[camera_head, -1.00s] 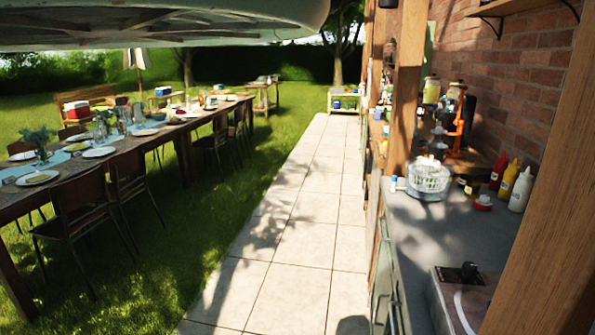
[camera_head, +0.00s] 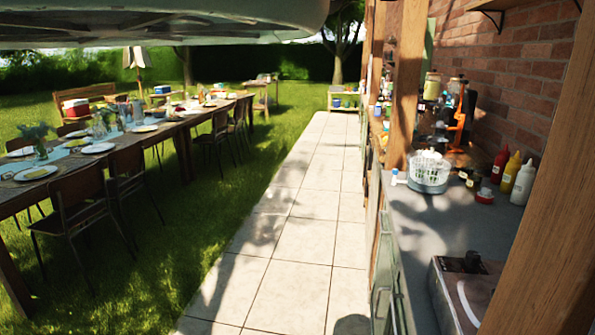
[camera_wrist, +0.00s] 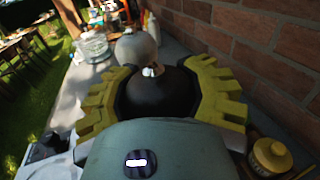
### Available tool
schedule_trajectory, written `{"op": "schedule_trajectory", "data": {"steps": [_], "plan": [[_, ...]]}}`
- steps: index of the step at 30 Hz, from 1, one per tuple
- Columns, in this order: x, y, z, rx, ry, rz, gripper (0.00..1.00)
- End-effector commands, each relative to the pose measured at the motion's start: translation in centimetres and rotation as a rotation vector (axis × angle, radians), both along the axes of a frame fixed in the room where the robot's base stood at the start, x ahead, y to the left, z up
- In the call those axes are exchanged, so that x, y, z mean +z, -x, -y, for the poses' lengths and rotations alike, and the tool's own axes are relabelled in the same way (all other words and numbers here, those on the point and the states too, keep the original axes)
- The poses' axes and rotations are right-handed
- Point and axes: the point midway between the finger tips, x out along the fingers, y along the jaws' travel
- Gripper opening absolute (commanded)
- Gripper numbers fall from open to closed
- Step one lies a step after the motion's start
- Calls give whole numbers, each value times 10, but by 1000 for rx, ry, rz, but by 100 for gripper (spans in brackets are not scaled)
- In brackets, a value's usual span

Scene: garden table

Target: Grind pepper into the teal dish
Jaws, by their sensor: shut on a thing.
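My gripper (camera_wrist: 160,78), with yellow-green ridged fingers, is shut on a dark rounded thing with a small shiny knob (camera_wrist: 165,95), which looks like the pepper mill, in the wrist view. Its lower part is hidden behind my gripper's body. A grey rounded thing with a knob (camera_wrist: 135,47) stands just beyond it on the counter. My gripper is not visible in the head view. I cannot pick out the teal dish in either view.
A grey counter (camera_head: 430,225) runs along a brick wall, with a white basket-like container (camera_head: 428,172), sauce bottles (camera_head: 510,172) and a wooden post (camera_head: 408,90). A yellow-lidded jar (camera_wrist: 270,155) is near my gripper. A long set table (camera_head: 75,165) stands left; the paved path (camera_head: 300,220) is clear.

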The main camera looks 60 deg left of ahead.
Motion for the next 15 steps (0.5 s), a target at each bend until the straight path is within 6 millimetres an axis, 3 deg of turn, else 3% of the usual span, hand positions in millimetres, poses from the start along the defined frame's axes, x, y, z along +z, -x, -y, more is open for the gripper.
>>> {"op": "schedule_trajectory", "data": {"steps": [15], "plan": [[0,0,0,40,0,1,6]]}}
